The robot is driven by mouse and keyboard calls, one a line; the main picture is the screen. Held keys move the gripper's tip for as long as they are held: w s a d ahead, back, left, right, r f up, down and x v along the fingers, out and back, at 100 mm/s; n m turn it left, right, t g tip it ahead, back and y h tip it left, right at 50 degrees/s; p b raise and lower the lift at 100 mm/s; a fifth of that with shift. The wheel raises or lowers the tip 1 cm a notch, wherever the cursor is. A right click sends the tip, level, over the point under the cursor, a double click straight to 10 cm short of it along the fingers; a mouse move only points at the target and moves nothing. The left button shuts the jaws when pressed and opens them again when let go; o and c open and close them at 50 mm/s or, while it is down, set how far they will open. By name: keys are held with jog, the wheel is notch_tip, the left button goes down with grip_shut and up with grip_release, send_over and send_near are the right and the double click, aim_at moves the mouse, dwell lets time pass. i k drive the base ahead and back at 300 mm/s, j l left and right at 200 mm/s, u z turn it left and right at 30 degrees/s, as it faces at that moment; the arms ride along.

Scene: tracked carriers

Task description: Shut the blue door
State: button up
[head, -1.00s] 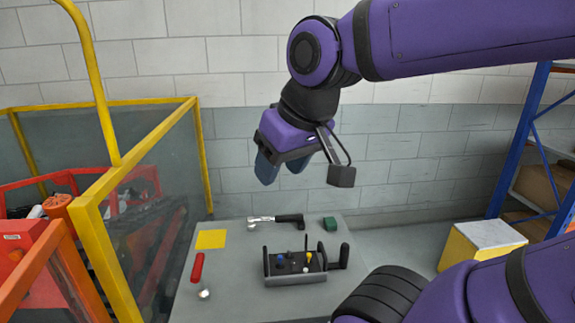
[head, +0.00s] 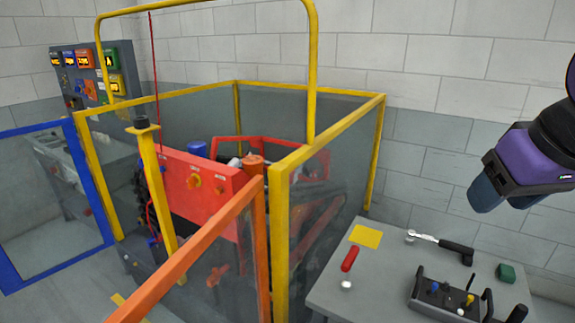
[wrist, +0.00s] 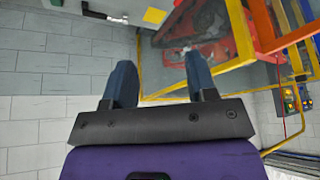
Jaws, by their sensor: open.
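The blue door (head: 78,152) is a blue-framed clear panel at the left of the head view, beside the yellow-framed enclosure. It stands swung out to the left of the enclosure's yellow post. A blue frame part also shows at the right edge of the wrist view (wrist: 297,37). My gripper (head: 505,200) is at the right of the head view, above the grey table and far from the blue door. In the wrist view its two blue fingers (wrist: 160,88) are apart with nothing between them.
An orange-framed door (head: 215,245) stands out toward me in front of the yellow enclosure (head: 335,120). Inside is a red machine (head: 195,180). A grey table (head: 390,290) holds a black tool caddy (head: 450,300), a wrench-like tool and a green block (head: 505,272). A control panel (head: 90,75) is behind.

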aim_at(12, 282)
jog(key=k+j, duration=0.75)
jog(key=j, duration=0.25)
jog(key=j+u, duration=0.4)
jog(key=j, duration=1.85)
jog(key=i+j+u, duration=0.1)
jog(key=i+j, duration=0.25)
jog(key=i+j+u, duration=0.1)
jog(key=i+j, duration=0.2)
jog(key=i, duration=0.15)
jog(key=i+j+u, duration=0.1)
jog(key=i+j, duration=0.15)
jog(key=i, duration=0.2)
jog(key=i+j+u, duration=0.1)
jog(key=i+j, duration=0.15)
jog(key=i, duration=0.2)
jog(key=i+j+u, duration=0.1)
jog(key=i+u, duration=0.25)
jog(key=i, duration=1.6)
